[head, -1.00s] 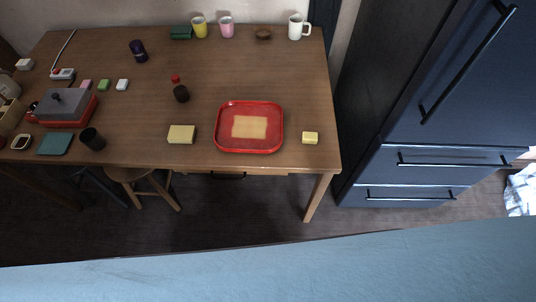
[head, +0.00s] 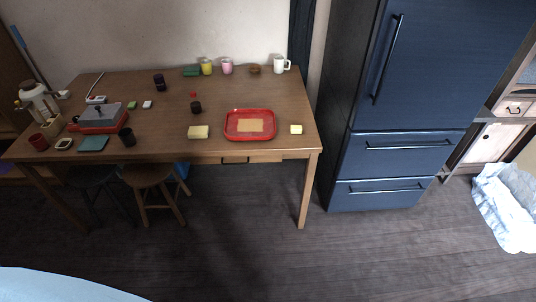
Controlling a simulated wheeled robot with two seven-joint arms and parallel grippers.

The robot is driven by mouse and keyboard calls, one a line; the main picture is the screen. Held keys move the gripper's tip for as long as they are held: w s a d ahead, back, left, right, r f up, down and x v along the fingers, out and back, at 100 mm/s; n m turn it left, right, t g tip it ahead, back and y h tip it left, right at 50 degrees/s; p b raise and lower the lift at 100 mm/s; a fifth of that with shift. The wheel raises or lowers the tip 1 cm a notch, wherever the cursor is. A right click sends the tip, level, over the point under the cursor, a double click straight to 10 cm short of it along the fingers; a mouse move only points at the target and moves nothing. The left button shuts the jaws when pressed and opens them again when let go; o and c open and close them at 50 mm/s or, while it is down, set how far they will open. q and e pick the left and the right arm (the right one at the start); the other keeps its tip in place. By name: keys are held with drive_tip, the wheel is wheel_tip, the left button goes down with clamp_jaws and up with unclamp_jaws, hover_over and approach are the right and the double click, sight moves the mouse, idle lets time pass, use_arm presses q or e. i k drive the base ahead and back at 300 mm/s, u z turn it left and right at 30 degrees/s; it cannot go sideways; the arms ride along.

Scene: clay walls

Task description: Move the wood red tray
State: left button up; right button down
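The red tray (head: 250,137) lies flat on the wooden table (head: 176,122), toward its right end and near the front edge. Its middle shows a tan, wood-coloured rectangle. A pale yellow block (head: 198,132) lies just left of the tray, and a smaller yellow block (head: 296,129) lies just right of it. Both are apart from the tray. Neither of my grippers is in the head view.
A dark blue fridge (head: 400,105) stands right of the table. Two stools (head: 151,181) are at the table's front left. White cloth (head: 505,205) lies on the floor at right. The floor before the table's right half is clear.

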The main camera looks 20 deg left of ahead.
sight(249, 124)
drive_tip(key=u, duration=0.7)
drive_tip(key=i, duration=0.7)
drive_tip(key=u, duration=0.95)
drive_tip(key=i, duration=0.3)
drive_tip(key=u, duration=0.2)
